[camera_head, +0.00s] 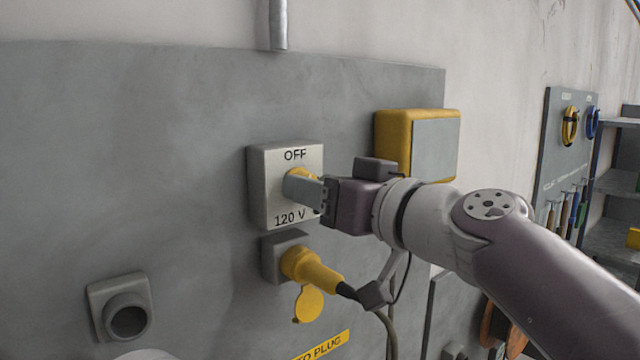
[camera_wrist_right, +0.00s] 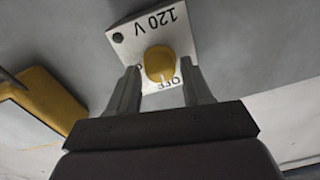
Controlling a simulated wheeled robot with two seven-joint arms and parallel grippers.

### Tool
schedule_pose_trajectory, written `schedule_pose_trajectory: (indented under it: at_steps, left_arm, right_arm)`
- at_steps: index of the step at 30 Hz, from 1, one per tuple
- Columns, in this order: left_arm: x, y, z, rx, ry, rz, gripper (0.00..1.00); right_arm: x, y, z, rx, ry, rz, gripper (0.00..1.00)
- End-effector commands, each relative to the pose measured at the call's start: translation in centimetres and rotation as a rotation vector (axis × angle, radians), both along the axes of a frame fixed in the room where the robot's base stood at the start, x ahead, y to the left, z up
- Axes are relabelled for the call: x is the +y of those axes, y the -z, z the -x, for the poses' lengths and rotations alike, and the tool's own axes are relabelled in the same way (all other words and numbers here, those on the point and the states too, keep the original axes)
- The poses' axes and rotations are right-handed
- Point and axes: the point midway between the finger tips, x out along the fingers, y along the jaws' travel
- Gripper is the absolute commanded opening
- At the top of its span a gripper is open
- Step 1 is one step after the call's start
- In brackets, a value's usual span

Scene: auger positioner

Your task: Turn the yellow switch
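The yellow switch (camera_head: 297,174) is a round knob on a pale box (camera_head: 285,152) marked OFF above and 120 V below. My right gripper (camera_head: 299,187) reaches in from the right and partly hides the knob in the head view. In the right wrist view the yellow switch (camera_wrist_right: 159,64) shows between the two fingertips of my right gripper (camera_wrist_right: 160,72). The fingers are apart, one on each side of the knob, with a visible gap on both sides. The picture there is upside down, with OFF nearest the gripper. My left gripper is not in view.
A yellow plug (camera_head: 312,270) with a dark cable sits in a socket just below the switch box. A yellow-edged grey box (camera_head: 436,148) is mounted close above my right wrist. An empty round socket (camera_head: 127,316) is at lower left. The grey panel (camera_head: 120,160) left of the switch is clear.

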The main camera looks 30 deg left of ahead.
Motion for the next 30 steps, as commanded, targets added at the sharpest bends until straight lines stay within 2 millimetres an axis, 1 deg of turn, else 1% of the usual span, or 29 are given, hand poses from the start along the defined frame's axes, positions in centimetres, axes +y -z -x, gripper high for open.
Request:
schedule_pose_trajectory:
  at_steps: [1, 2, 3, 4, 11, 17, 23, 30]
  left_arm:
    - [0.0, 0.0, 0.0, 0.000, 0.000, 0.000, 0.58]
    - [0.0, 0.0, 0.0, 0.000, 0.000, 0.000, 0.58]
    - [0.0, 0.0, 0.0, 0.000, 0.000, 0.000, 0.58]
    - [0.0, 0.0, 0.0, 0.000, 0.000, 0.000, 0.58]
    - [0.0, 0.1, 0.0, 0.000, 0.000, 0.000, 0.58]
    - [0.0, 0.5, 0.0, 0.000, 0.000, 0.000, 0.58]
    - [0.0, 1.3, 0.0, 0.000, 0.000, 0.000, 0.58]
    - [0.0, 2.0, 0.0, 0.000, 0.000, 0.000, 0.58]
  right_arm:
    - [0.0, 0.0, 0.0, 0.000, 0.000, 0.000, 0.31]
    - [0.0, 0.0, 0.0, 0.000, 0.000, 0.000, 0.22]
    - [0.0, 0.0, 0.0, 0.000, 0.000, 0.000, 0.09]
    - [0.0, 0.0, 0.0, 0.000, 0.000, 0.000, 0.05]
    - [0.0, 0.0, 0.0, 0.009, 0.000, -0.004, 0.05]
    - [-0.1, 0.1, 0.0, 0.074, 0.000, -0.031, 0.05]
    - [-0.1, 0.2, 0.0, 0.207, 0.000, -0.087, 0.05]
    - [-0.1, 0.2, -0.1, 0.416, 0.001, -0.175, 0.05]
